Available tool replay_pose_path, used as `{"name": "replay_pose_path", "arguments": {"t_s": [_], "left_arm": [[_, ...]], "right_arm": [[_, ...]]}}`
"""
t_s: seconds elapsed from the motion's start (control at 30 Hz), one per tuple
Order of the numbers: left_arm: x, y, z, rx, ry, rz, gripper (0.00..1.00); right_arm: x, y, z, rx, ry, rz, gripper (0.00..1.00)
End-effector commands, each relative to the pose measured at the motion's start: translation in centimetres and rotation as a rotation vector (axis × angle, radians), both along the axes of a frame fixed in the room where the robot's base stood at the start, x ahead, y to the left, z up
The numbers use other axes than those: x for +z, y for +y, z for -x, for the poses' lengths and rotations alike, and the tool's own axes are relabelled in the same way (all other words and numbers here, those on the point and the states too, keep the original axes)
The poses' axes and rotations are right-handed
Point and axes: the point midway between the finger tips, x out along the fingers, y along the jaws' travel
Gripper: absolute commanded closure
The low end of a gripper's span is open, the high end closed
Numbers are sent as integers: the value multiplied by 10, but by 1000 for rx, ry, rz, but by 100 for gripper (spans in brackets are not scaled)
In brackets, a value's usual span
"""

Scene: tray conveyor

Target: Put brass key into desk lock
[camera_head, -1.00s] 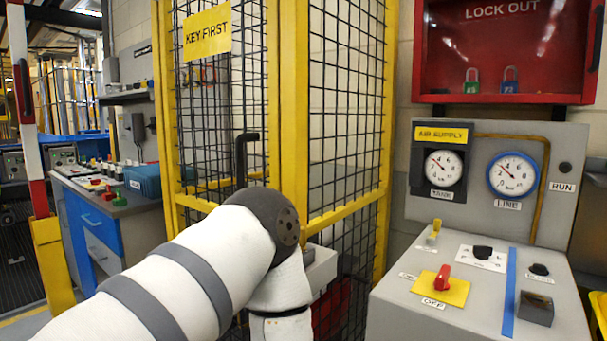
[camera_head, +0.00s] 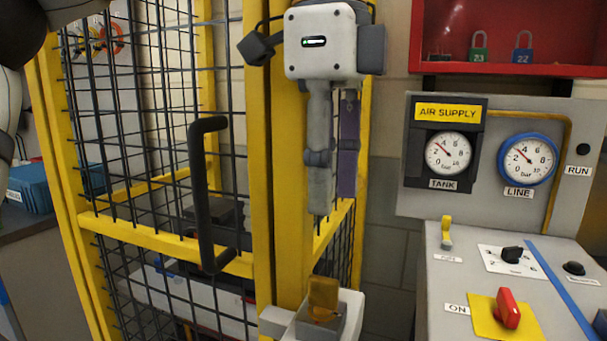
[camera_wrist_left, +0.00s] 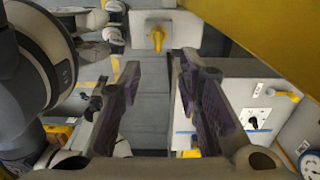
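A brass-coloured key-like piece (camera_head: 322,296) stands upright in a grey box (camera_head: 345,318) on the yellow cage post. A similar yellow piece (camera_wrist_left: 157,37) shows on a pale box in the left wrist view, beyond the fingers. My left gripper (camera_head: 333,203) points down above the box, apart from the brass piece. Its two fingers are spread and empty in the left wrist view (camera_wrist_left: 158,95). The grey control desk (camera_head: 465,290) is at the right; I cannot tell which of its fittings is the lock. My right gripper is not in view.
A black door handle (camera_head: 203,195) juts from the mesh cage left of my gripper. The desk carries a yellow lever (camera_head: 446,235), a black knob (camera_head: 512,255) and a red switch (camera_head: 508,308). Gauges stand behind it, below a red lockout cabinet (camera_head: 390,30).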

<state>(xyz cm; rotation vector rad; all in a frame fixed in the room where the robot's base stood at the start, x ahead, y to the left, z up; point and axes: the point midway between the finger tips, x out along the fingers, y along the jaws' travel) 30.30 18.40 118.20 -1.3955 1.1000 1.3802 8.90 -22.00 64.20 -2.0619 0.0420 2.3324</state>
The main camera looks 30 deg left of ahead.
Motion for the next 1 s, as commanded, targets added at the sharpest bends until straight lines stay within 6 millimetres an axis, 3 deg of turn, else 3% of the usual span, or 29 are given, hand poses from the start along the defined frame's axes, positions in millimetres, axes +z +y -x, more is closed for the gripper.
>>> {"name": "replay_pose_path", "arguments": {"t_s": [0.07, 0.17, 0.4, 0.6, 0.77, 1.0], "left_arm": [[5, 4, 3, -6, -4, -9, 68], [-3, 5, 4, -9, -1, -14, 68], [-62, 5, 3, -9, 8, -11, 68], [-102, 4, 3, -7, 7, -12, 68], [-114, 4, 4, -6, 2, -11, 68], [-115, 4, 4, -6, -3, -11, 68]], "right_arm": [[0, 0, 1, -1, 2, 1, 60], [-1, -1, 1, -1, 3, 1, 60], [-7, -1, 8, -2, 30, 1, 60], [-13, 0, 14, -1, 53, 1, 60], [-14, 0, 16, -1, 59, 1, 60], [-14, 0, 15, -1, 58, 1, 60]]}}
